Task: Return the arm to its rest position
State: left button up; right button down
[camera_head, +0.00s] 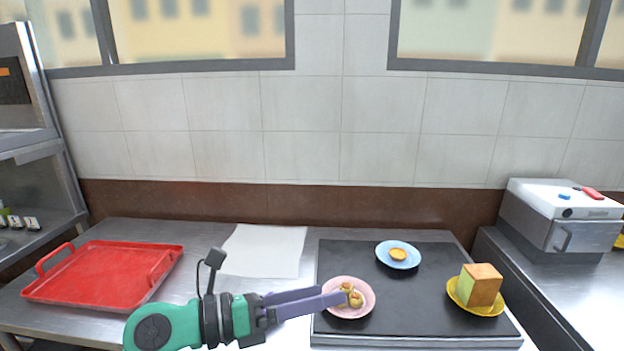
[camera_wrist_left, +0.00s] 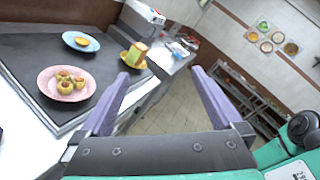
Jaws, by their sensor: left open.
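My left arm comes in from the lower left in the head view, and its left gripper (camera_head: 322,298) has purple fingers pointing right, in front of the pink plate's left edge. In the left wrist view the left gripper (camera_wrist_left: 160,85) shows its two fingers wide apart with nothing between them. The pink plate (camera_head: 366,310) holds several small yellow-brown food pieces (camera_head: 354,299) and rests on the dark mat (camera_head: 420,325). It also shows in the left wrist view (camera_wrist_left: 48,92). My right gripper is in neither view.
A blue plate (camera_head: 382,247) with an orange-yellow piece and a yellow plate (camera_head: 487,310) with a bread-like block (camera_head: 484,284) stand on the mat. A red tray (camera_head: 95,275) lies at the left. White paper (camera_head: 262,248) lies behind my arm. A metal appliance (camera_head: 560,225) stands right.

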pick_arm(q)
jog(key=w+a+r+n+t, duration=0.4)
jog(key=a+r+n+t, duration=0.3)
jog(key=n+t, duration=0.45)
jog(key=w+a+f+n+t+y, duration=0.25)
jog(key=a+n+y, duration=0.55)
jog(key=n, duration=0.4)
jog(key=a+f+n+g+y, duration=0.3)
jog(key=a+f+n+y, duration=0.55)
jog(key=f+n, duration=0.3)
jog(key=s+a+f+n+g+y, duration=0.1)
jog(key=s+f+n+g, duration=0.15)
jog(key=f, duration=0.35)
jog(key=s+a+f+n+g+y, duration=0.1)
jog(key=s+f+g, duration=0.15)
jog(key=f, duration=0.35)
jog(key=s+d+f+n+g+h, duration=0.25)
jog(key=s+f+g, duration=0.65)
jog(key=s+f, duration=0.45)
jog(key=s+f+g, duration=0.1)
jog(key=s+f, duration=0.1)
jog(key=f, duration=1)
jog(key=s+f, duration=0.2)
jog(key=f, duration=1)
jog(key=s+a+f+m+g, duration=0.1)
jog(key=s+a+f, duration=0.2)
jog(key=s+f, duration=0.8)
jog(key=s, duration=0.4)
jog(key=shift+s+f, duration=0.2)
jog(key=shift+f, duration=0.05)
